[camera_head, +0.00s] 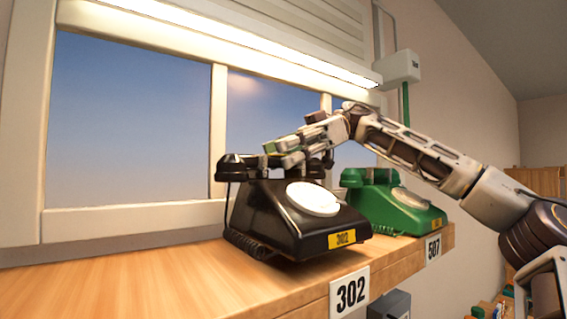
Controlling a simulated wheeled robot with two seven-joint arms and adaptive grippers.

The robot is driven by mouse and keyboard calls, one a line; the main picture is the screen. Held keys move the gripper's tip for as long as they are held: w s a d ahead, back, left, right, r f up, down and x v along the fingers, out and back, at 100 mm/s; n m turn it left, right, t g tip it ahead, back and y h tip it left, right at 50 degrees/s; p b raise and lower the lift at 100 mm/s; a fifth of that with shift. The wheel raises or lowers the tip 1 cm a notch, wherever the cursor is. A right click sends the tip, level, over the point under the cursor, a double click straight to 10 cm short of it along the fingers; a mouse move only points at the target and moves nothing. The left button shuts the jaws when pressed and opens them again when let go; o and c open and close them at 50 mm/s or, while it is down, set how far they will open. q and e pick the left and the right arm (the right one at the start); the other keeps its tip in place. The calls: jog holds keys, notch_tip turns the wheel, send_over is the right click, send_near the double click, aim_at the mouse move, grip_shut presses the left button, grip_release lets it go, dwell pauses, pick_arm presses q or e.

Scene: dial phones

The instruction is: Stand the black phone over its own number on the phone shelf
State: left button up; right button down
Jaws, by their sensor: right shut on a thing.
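The black phone (275,225) has a white dial and a yellow label reading 302. It sits upright, or very nearly so, at the shelf (130,280), above and slightly left of the white plate 302 (349,291) on the shelf's front edge. I cannot tell whether its base touches the wood. My right gripper (285,152) reaches in from the right and is shut on the handset (240,168) at the top of the black phone. The fingers hide part of the handset. My left gripper is not in view.
A green phone (385,205) stands just right of the black phone, above plate 507 (433,248), close beside it. A window (130,120) is behind the shelf. The shelf's left part is bare. A grey box (390,304) is below the shelf edge.

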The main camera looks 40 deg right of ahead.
jog(key=shift+w+f, duration=0.15)
jog(key=shift+f, duration=0.8)
jog(key=c, duration=1.2)
grip_release()
jog(key=shift+o, duration=0.2)
jog(key=shift+d, duration=0.1)
jog(key=v, duration=1.1)
jog(key=shift+d+r, duration=0.2)
jog(key=shift+d, duration=0.15)
